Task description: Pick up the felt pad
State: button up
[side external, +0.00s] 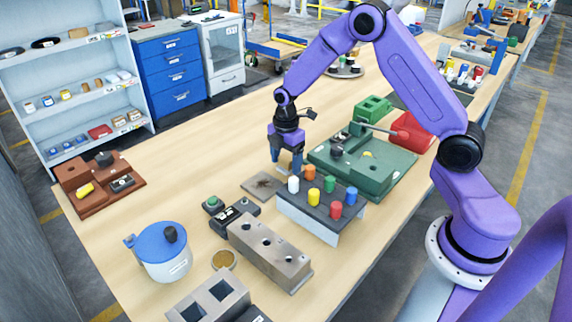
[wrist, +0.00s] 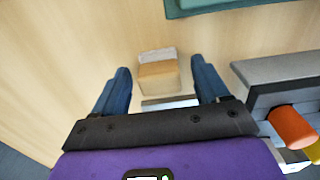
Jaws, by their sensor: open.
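My gripper (side external: 289,168) points down at the table beside the far end of the dark peg rack. In the wrist view its two blue fingers (wrist: 160,66) are apart with nothing clamped between them. A small tan pad (wrist: 158,76) with a pale grey strip along its far edge lies between and beyond the fingertips; it looks like the felt pad. Neither finger visibly touches it. A pale flat piece (wrist: 170,103) shows just nearer, partly hidden by the gripper body. In the side view I cannot make the pad out behind the fingers.
The peg rack (side external: 322,206) with coloured pegs stands close by; its edge (wrist: 275,68) is right of the fingers in the wrist view. A green fixture (side external: 375,168) lies to the right. A flat brown-grey plate (side external: 262,186) lies left. Bare table spreads beyond it.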

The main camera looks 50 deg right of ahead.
aim_at(286, 157)
jog(key=shift+f, duration=0.25)
jog(key=c, duration=1)
jog(key=shift+r, duration=0.1)
jog(key=shift+c, duration=0.2)
jog(key=shift+r, duration=0.55)
notch_tip(286, 157, up, 2)
jog(key=shift+r, duration=0.1)
jog(key=s+r, duration=0.9)
jog(key=s, duration=0.5)
jog(key=shift+a+r, duration=0.25)
jog(key=shift+a, duration=0.1)
